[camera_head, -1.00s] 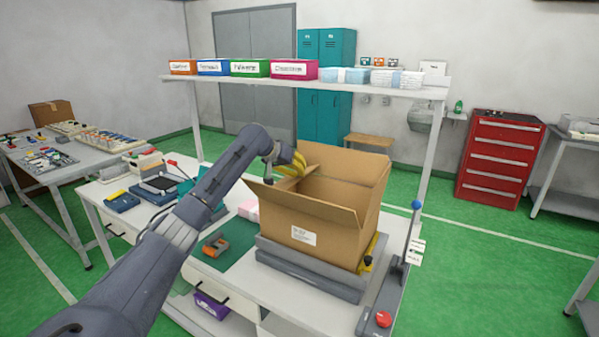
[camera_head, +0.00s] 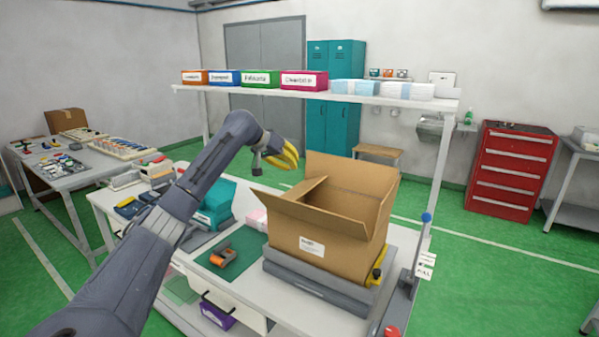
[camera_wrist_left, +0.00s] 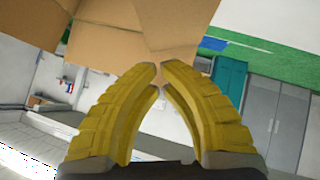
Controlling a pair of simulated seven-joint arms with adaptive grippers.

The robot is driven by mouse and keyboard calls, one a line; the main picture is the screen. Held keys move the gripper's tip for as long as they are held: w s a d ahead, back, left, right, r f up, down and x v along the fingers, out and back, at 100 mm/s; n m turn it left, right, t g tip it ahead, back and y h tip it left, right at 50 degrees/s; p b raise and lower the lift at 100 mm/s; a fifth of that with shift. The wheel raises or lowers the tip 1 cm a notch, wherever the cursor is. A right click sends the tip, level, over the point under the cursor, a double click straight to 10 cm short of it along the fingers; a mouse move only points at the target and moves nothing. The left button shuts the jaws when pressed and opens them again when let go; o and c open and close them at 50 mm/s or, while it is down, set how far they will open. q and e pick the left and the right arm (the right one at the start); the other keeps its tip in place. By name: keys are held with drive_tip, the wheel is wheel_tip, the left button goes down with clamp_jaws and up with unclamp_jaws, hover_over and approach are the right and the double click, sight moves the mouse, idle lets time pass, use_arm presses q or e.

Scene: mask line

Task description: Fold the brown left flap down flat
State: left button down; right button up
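The open brown cardboard box (camera_head: 345,250) stands on a grey platform on the workbench. Its left flap (camera_head: 306,191) shows as a narrow slanted strip along the left opening; its exact angle is hard to tell. The front flap (camera_head: 320,216) leans outward and the back flap (camera_head: 350,172) stands up. My left gripper (camera_head: 291,160), with yellow fingers, is above and left of the box, apart from it. In the left wrist view its fingertips (camera_wrist_left: 160,76) nearly meet with nothing held, and cardboard (camera_wrist_left: 110,45) shows beyond them. My right gripper is not in view.
An orange and grey tape dispenser (camera_head: 223,256) lies on a green mat left of the box. A lever post with a blue knob (camera_head: 426,217) stands to the right. A shelf (camera_head: 320,95) with coloured bins runs behind, above the box.

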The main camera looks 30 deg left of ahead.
use_arm(q)
drive_tip(key=v, duration=0.4)
hover_over(315, 184)
drive_tip(key=s+a, duration=0.3)
drive_tip(key=shift+h, duration=0.4)
drive_tip(key=f, duration=0.5)
drive_tip(key=shift+w+f, duration=0.2)
drive_tip(key=shift+f, duration=0.05)
drive_tip(key=shift+d+f, duration=0.25)
drive_tip(key=shift+f, duration=0.7)
drive_tip(key=shift+d+f, duration=0.25)
drive_tip(key=shift+f, duration=0.2)
drive_tip(key=shift+d+f, duration=0.2)
drive_tip(key=shift+f, duration=0.3)
